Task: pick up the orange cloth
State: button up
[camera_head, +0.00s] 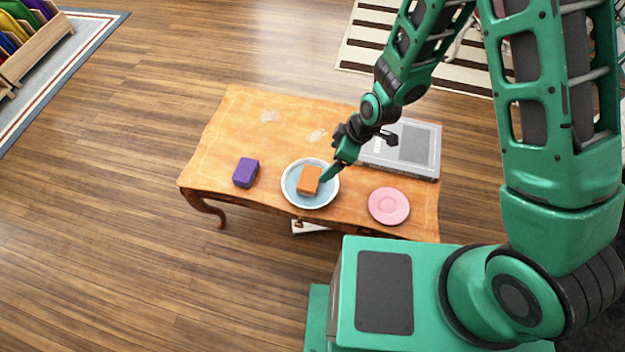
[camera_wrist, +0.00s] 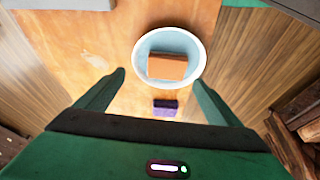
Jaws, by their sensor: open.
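The orange cloth (camera_head: 309,180) is a small folded block lying in a white-rimmed, light blue bowl (camera_head: 287,193) on the wooden table. In the wrist view the orange cloth (camera_wrist: 168,66) lies in the bowl (camera_wrist: 142,84), ahead of the fingers and toward the right one. My gripper (camera_head: 331,175) is at the bowl's right side in the head view, close to the cloth. In the wrist view my gripper (camera_wrist: 160,78) has its two fingers wide apart with nothing held between them. I cannot tell its exact height above the bowl.
A purple block (camera_head: 246,172) lies left of the bowl on the wooden table (camera_head: 225,125). A pink plate (camera_head: 389,206) sits to the right. A grey book-like box (camera_head: 425,150) lies at the back right, behind my arm. The table's back left is clear.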

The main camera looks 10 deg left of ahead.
aim_at(309, 178)
jog(key=shift+n, duration=0.4)
jog(key=a+f, duration=0.1)
jog(key=f, duration=0.1)
jog(key=a+f, duration=0.1)
jog(key=f, duration=0.1)
jog(key=s+a+f, duration=0.1)
jog(key=a+f, duration=0.1)
jog(key=shift+f, duration=0.2)
jog(key=shift+x, duration=2.95)
jog(key=shift+a, duration=0.15)
jog(key=c, duration=0.9)
jog(key=shift+r, duration=0.25)
